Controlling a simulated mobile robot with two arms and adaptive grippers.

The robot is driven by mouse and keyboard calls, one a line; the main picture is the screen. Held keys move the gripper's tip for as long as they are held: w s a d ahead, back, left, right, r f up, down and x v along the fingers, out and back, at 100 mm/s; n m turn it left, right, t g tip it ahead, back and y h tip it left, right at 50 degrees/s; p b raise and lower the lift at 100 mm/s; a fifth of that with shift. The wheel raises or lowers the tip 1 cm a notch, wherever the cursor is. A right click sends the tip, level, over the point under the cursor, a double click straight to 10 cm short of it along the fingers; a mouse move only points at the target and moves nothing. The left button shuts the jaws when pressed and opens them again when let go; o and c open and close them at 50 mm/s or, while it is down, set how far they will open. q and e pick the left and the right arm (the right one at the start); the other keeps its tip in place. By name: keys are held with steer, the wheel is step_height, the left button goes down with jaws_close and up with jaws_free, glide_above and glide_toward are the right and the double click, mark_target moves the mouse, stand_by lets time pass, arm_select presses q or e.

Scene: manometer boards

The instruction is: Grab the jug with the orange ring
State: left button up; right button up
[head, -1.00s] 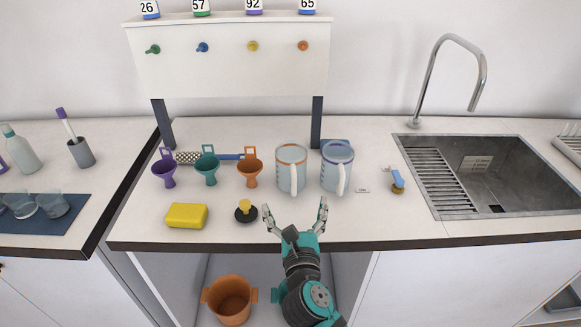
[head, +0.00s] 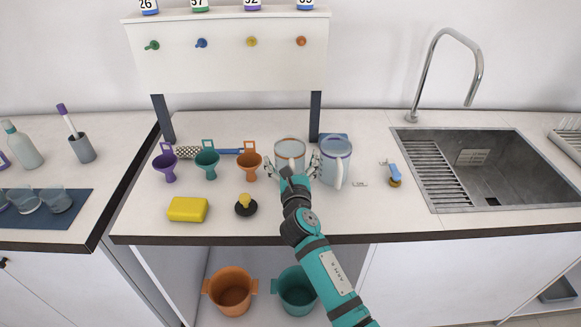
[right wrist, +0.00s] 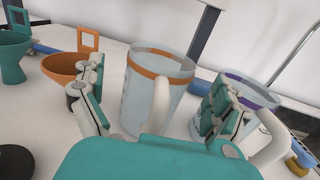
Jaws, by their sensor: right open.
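The jug with the orange ring (head: 290,147) stands upright on the counter; its lower front is hidden behind my right gripper (head: 293,165) in the head view. In the right wrist view the jug (right wrist: 140,84) shows its orange band near the rim and a pale handle (right wrist: 158,106) facing my gripper. My right gripper (right wrist: 155,105) is open, with one finger on each side of the handle. I cannot tell whether a finger touches the jug. My left gripper is not in view.
A jug with a purple ring (head: 336,153) stands close on the right, near my right finger. An orange funnel (head: 249,163) is close on the left. A black disc with a yellow knob (head: 246,206) and a yellow sponge (head: 188,209) lie in front. A sink (head: 480,165) is further right.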

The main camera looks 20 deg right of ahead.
steer(key=shift+x, duration=1.55)
steer(key=shift+s, duration=0.1)
steer(key=shift+c, duration=0.5)
steer(key=c, duration=1.1)
